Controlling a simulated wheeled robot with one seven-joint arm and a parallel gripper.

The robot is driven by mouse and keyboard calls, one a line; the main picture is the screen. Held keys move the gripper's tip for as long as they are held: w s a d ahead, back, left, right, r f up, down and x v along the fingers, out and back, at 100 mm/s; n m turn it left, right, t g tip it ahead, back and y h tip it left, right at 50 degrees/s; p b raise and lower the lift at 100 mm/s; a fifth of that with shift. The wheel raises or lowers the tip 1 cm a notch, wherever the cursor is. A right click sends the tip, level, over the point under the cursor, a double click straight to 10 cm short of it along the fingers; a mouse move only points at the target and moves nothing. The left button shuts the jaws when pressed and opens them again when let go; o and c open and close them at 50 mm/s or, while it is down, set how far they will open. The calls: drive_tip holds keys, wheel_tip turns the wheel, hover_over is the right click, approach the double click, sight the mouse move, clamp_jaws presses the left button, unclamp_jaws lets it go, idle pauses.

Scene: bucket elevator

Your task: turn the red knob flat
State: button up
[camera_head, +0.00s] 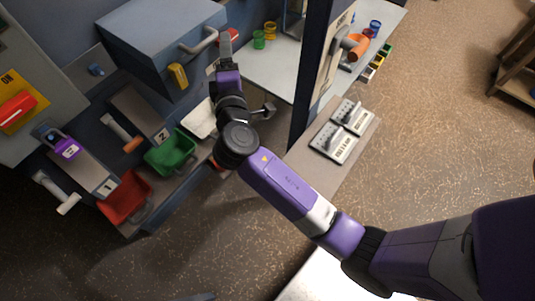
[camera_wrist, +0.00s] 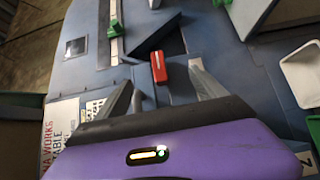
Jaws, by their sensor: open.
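The red knob (camera_wrist: 158,68) is a small oblong block on a blue-grey panel. In the wrist view its long side runs nearly up and down the picture, slightly tilted. My gripper (camera_wrist: 160,76) is open, with one finger on each side of the knob and a visible gap on both sides. I cannot tell how far the fingertips stand off the panel. In the head view my gripper (camera_head: 222,55) is at the top centre, and a small red piece (camera_head: 233,35) shows just beside the fingers.
A blue box with a handle (camera_head: 165,35) stands just left of my gripper. A green bin (camera_head: 171,152) and a red bin (camera_head: 125,197) sit lower left. A dark post (camera_head: 313,85) rises to the right. A green slider (camera_wrist: 114,28) is on the panel.

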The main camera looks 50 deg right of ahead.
drive_tip(key=s+a+f+y+b, duration=0.2)
drive_tip(key=s+f+y+b, duration=0.1)
drive_tip(key=s+f, duration=0.6)
drive_tip(key=s+a+f+y+b, duration=0.3)
drive_tip(key=s+f+y+b, duration=0.1)
drive_tip(key=s+f, duration=0.4)
wheel_tip(320, 180, down, 2)
drive_tip(key=shift+s+a+f+t+y, duration=0.15)
drive_tip(key=shift+s+t+y, duration=0.25)
drive_tip(key=shift+y, duration=0.5)
drive_tip(key=s+a+r+m+t+y, duration=0.2)
drive_tip(key=s+a+r+y, duration=0.25)
drive_tip(key=a, duration=0.25)
drive_tip(key=s+r+m+g+h, duration=0.1)
drive_tip(key=s+r+m, duration=0.2)
drive_tip(key=s+m, duration=0.5)
drive_tip(key=s, duration=0.8)
drive_tip(key=shift+s+a+r+g+h, duration=0.25)
drive_tip(key=shift+a+r+g+h, duration=0.1)
drive_tip(key=shift+g, duration=0.05)
